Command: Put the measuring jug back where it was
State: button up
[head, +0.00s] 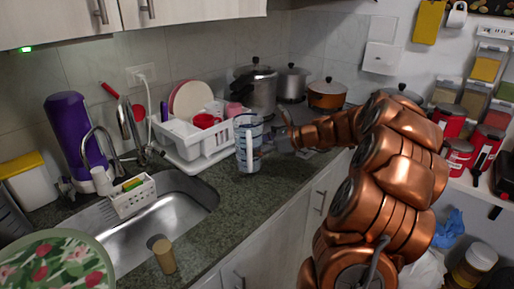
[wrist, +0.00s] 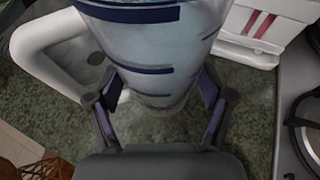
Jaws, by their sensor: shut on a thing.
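The measuring jug (head: 247,135) is clear with dark blue markings. It is upright over the granite counter, in front of the white dish rack. My gripper (head: 263,147) reaches it from the right and is shut on it. In the wrist view the jug (wrist: 150,45) fills the top middle, with one finger of my gripper (wrist: 160,100) on each side of its lower body. A white curved part, seemingly its handle (wrist: 30,48), shows at the left. I cannot tell whether the jug's base touches the counter.
The dish rack (head: 190,143) with a red cup stands close on the left. Pots (head: 292,83) stand on the stove behind. The sink (head: 165,210) is at the lower left, with a tan cylinder (head: 164,256) by its front edge. Bare counter (head: 235,205) lies in front of the jug.

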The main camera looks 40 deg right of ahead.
jog(key=shift+w+d+f, duration=0.1)
jog(key=shift+w+f, duration=0.1)
jog(key=shift+f, duration=1.5)
jog(key=o, duration=1.7)
jog(key=shift+f, duration=0.1)
jog(key=v, duration=1.2)
jog(key=shift+b, duration=0.45)
